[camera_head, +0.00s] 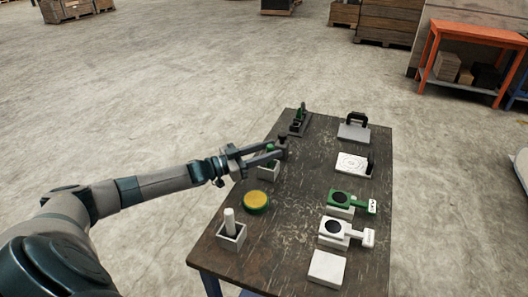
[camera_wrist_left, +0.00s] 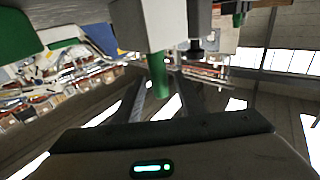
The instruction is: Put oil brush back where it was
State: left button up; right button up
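My left gripper (camera_head: 272,154) is open at the handle, with one finger on each side and a visible gap. The fingers partly hide the brush in the head view. A second, white-handled brush (camera_head: 230,220) stands in another square holder (camera_head: 232,238) nearer the front. Which one is the oil brush, I cannot tell. My right gripper is not in view.
The dark table (camera_head: 290,235) also holds a yellow-topped green round dish (camera_head: 257,201), a green device (camera_head: 350,200), a white device (camera_head: 345,232), a white block (camera_head: 327,267) and a black-handled item (camera_head: 354,130). A dark stand (camera_head: 298,122) is just beyond my gripper.

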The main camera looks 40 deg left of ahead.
pick_arm(q)
jog(key=shift+r, duration=0.2)
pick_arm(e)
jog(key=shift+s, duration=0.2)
